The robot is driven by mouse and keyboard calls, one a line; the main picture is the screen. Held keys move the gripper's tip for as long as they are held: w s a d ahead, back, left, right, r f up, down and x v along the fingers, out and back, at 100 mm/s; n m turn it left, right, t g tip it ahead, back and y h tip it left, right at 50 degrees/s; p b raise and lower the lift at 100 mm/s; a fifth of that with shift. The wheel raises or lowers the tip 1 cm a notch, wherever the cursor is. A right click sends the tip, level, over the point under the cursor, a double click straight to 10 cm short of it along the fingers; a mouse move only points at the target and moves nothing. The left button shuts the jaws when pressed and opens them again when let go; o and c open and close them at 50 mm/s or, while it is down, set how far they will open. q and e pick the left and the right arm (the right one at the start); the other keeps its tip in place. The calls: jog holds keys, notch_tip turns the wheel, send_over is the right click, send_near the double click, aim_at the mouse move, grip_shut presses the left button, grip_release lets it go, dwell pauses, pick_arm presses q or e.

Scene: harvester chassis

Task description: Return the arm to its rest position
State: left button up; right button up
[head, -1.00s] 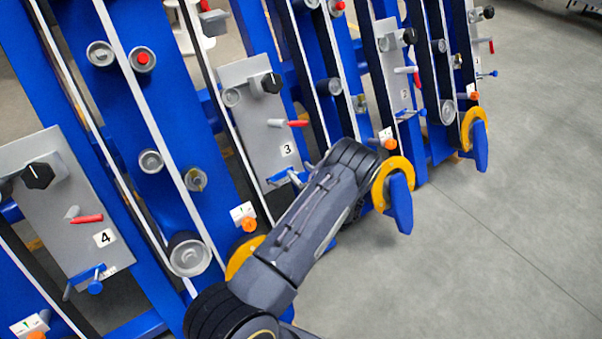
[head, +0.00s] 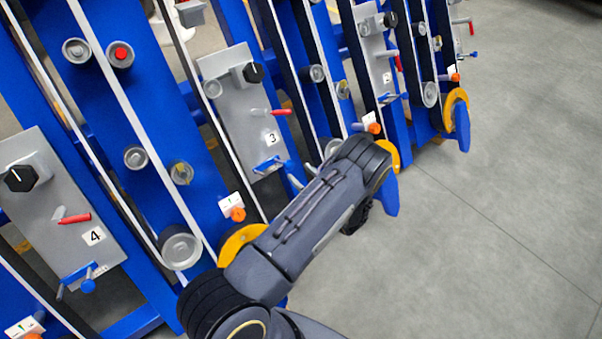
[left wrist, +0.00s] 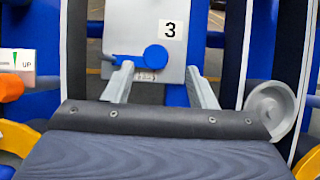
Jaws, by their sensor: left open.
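My left arm (head: 310,225) reaches up and right from the bottom of the head view, in front of the blue chassis. My left gripper (head: 302,174) is mostly hidden behind the arm; only pale finger parts show, to the right of the blue handle (head: 268,166) on panel 3 (head: 235,110). In the left wrist view my left gripper (left wrist: 158,66) has its two grey fingers spread apart with nothing held. The blue round knob (left wrist: 155,57) of panel 3 appears between the fingertips, apart from them as far as I can see. My right gripper is out of view.
Panel 4 (head: 60,200) stands at the left with a black dial and red lever. Orange knobs (head: 238,214), rollers (head: 180,247) and yellow-rimmed wheels (head: 456,110) stick out along the chassis. Bare grey floor (head: 490,240) is free at the right.

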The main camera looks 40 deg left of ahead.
pick_arm(q)
jog(key=s+a+r+n+g+h, duration=0.2)
jog(key=s+r+n+g+h, duration=0.65)
jog(key=s+r+n, duration=0.4)
jog(key=s+d+r+n+t+h, duration=0.5)
jog(key=s+d+r+h, duration=0.15)
jog(key=s+d, duration=0.2)
jog(key=s+d+r+n+t+h, duration=0.4)
jog(key=s+d+r+n+h, duration=0.25)
jog(key=d, duration=0.35)
notch_tip(320, 180, up, 27)
jog(key=m+p, duration=0.1)
jog(key=p, duration=2.5)
jog(key=shift+s+p, duration=0.3)
jog(key=shift+s, duration=0.1)
